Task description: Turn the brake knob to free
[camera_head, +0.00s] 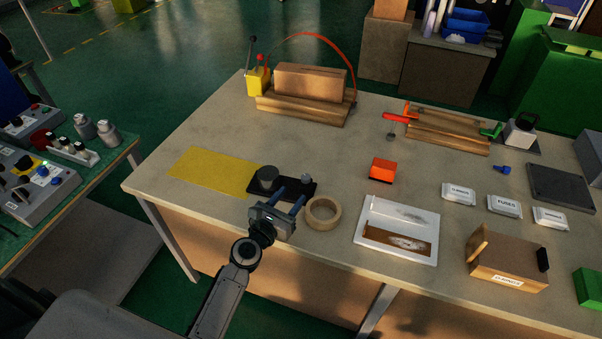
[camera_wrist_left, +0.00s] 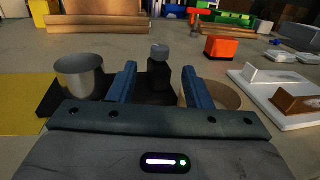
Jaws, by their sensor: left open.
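A black base plate (camera_head: 284,188) lies on the bench in front of my left gripper. It carries a wide grey cylinder (camera_head: 267,178) at its left and a small grey knob (camera_head: 306,180) at its right; the knob looks like the brake knob. In the left wrist view the knob (camera_wrist_left: 160,52) tops a dark block (camera_wrist_left: 158,78) and appears between the two blue fingers, beyond their tips. My left gripper (camera_head: 289,197) is open and empty, low over the front of the plate. I cannot read any brake marking. My right gripper is not in view.
A tan tape roll (camera_head: 323,225) is close to the gripper's right, and the wide cylinder (camera_wrist_left: 80,77) close to its left. A yellow mat (camera_head: 208,171) lies left, an orange block (camera_head: 382,170) and white tray (camera_head: 371,207) right. The bench behind the plate is clear.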

